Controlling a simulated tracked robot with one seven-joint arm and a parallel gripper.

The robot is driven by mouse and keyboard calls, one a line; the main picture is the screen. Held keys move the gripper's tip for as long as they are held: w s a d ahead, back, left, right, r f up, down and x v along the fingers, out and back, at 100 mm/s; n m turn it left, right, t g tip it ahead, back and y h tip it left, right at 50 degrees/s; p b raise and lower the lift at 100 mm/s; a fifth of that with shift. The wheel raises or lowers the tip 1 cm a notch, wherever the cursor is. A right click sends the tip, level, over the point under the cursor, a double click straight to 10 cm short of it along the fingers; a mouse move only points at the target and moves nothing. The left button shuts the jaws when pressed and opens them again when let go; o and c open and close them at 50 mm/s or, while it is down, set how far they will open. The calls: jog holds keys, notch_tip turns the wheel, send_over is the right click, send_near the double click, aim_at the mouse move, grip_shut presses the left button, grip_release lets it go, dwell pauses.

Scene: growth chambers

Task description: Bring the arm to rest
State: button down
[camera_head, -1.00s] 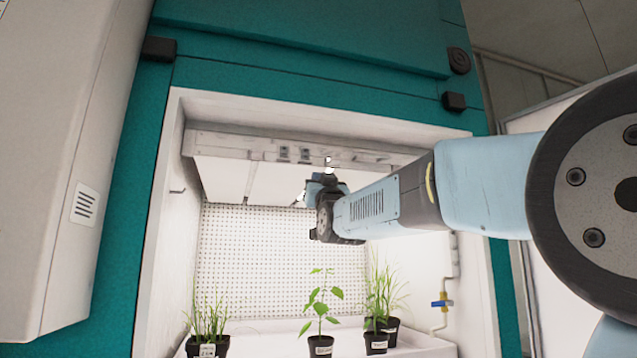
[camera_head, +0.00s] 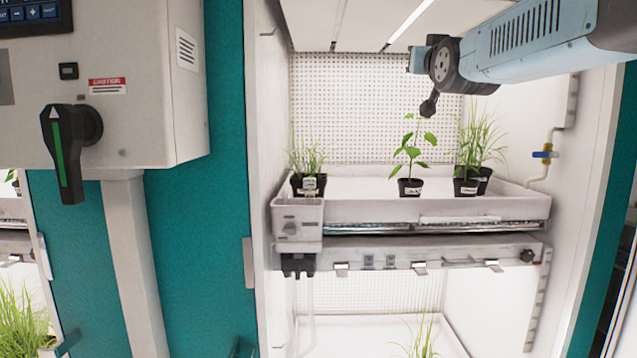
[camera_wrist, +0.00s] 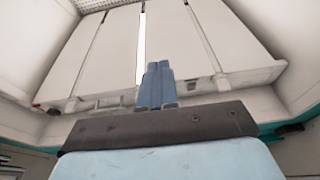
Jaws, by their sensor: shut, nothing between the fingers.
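My blue and grey arm reaches in from the upper right in the head view, inside the upper part of an open growth chamber. My gripper (camera_head: 416,60) is at its far end, above the middle potted plant (camera_head: 410,186), clear of its leaves. In the wrist view my gripper (camera_wrist: 158,68) shows two blue fingers shut together with nothing between them. They point toward the pale chamber ceiling panels (camera_wrist: 190,45) and a bright light strip. The fingertips are small in the head view.
A white tray (camera_head: 515,203) holds the middle plant, a grassy pot (camera_head: 308,185) at left and two grassy pots (camera_head: 466,187) at right. A lower shelf holds more grass. A grey control box (camera_head: 130,100) with a dark handle stands left. A valve (camera_head: 544,154) is on the right wall.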

jog(key=s+f+g, duration=0.5)
jog(key=s+f, duration=0.4)
jog(key=f, duration=0.3)
jog(key=s+d+f+g, duration=0.1)
jog(key=s+f+g, duration=0.4)
jog(key=s+f, duration=0.4)
jog(key=s+f+g, duration=0.5)
jog(key=s+f, duration=0.4)
jog(key=f, duration=0.8)
jog(key=shift+s+d+f, duration=0.15)
jog(key=shift+f, duration=0.1)
